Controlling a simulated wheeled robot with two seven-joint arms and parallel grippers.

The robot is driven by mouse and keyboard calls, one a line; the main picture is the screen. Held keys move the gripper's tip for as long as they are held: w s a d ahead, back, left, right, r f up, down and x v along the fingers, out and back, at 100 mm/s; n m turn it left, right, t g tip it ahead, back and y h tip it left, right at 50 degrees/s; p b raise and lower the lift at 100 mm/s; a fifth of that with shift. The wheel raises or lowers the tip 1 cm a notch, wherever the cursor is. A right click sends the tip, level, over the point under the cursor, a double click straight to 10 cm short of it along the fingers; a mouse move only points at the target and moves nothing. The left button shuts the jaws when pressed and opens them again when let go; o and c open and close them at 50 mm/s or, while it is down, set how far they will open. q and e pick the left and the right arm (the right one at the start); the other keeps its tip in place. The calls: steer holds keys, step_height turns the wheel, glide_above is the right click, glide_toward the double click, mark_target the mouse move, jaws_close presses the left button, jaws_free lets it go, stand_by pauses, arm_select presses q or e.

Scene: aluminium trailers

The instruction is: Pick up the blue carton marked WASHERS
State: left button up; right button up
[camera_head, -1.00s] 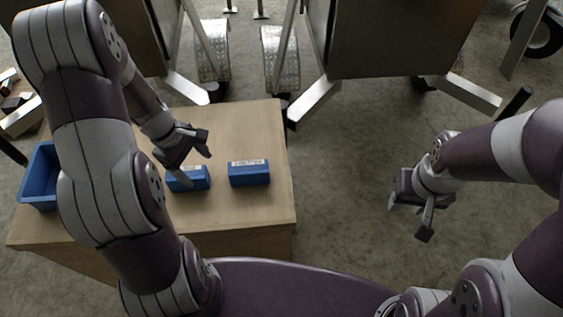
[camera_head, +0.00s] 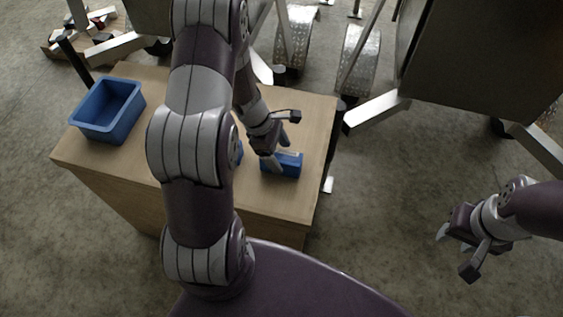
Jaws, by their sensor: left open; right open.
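Two blue cartons stand on the wooden table. The right one (camera_head: 289,166) has a pale label strip on top, too small to read. The left one (camera_head: 239,153) is almost wholly hidden behind my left arm, so I cannot tell which is marked WASHERS. My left gripper (camera_head: 281,156) is open and points down at the right carton, with a finger overlapping its left part in the picture. I cannot tell whether it touches. My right gripper (camera_head: 456,252) is open and empty, off to the right over the floor.
An open blue bin (camera_head: 107,135) stands at the table's left; its visible inside is empty. The table (camera_head: 290,203) is bare in front of the right carton. Metal trailers (camera_head: 478,70) and a tread-plate wheel guard (camera_head: 357,62) stand behind. Open floor lies right.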

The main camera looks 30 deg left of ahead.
mark_target(280, 155)
arm_select(q)
steer(key=x, duration=0.3)
steer(key=shift+s+b, duration=0.1)
steer(key=shift+b, duration=0.2)
steer(key=shift+d+f, duration=0.1)
steer(key=shift+d, duration=0.1)
steer(key=shift+f, duration=0.25)
steer(key=shift+c, duration=0.3)
steer(key=c, duration=1.1)
